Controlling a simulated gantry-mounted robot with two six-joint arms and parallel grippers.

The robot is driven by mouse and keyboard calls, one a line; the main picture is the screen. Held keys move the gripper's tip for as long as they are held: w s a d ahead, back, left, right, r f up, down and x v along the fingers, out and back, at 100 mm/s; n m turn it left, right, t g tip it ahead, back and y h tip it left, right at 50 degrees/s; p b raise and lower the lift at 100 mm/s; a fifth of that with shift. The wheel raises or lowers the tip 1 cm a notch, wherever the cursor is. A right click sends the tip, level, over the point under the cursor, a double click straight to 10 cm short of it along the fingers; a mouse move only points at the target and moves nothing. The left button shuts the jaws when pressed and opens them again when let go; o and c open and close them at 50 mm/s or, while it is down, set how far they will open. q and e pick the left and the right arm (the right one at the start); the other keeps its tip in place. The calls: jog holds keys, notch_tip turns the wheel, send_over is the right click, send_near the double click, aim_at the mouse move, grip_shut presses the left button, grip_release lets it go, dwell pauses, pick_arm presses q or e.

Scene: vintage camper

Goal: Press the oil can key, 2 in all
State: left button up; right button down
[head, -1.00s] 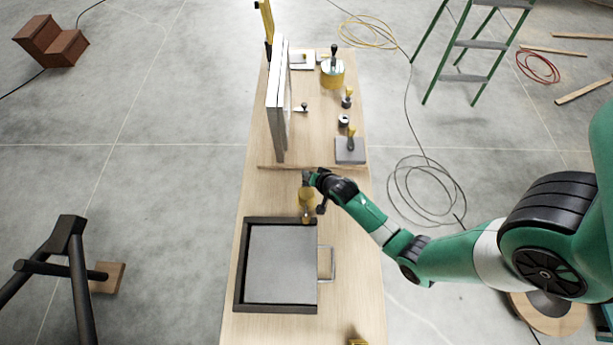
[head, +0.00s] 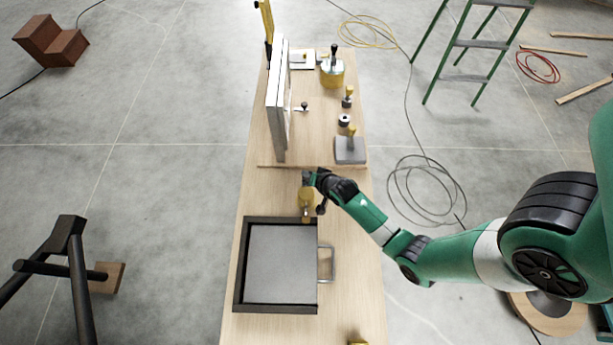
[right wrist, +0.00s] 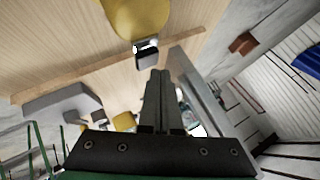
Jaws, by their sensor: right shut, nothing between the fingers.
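The yellow oil can (head: 306,198) stands on the wooden workbench, just beyond the black-framed tray. In the right wrist view its rounded yellow body (right wrist: 135,14) is at the top, cut off by the edge. A small black and silver key (right wrist: 147,56) sticks out from its side. My right gripper (right wrist: 160,73) is shut and empty, its fingertips close to the key. I cannot tell whether they touch it. In the head view my right gripper (head: 310,178) is at the can and partly hides it. My left gripper is not in view.
A black-framed tray (head: 238,285) with a metal handle takes up the near bench. A thin wooden strip (head: 275,166) crosses beyond the can. Past it are a white upright panel (head: 276,110), a grey block with a yellow knob (head: 349,152) and a yellow canister (head: 332,77).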

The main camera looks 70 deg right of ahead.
jog(key=shift+f, duration=0.25)
jog(key=shift+s+f+b, duration=0.1)
jog(key=shift+f+b, duration=0.5)
jog(key=shift+f, duration=0.15)
dwell(1.0)
jog(key=shift+a+r+p, duration=0.1)
jog(key=shift+r+p, duration=0.9)
jog(key=shift+r, duration=0.2)
notch_tip(320, 180, up, 5)
jog(key=p, duration=0.5)
dwell(1.9)
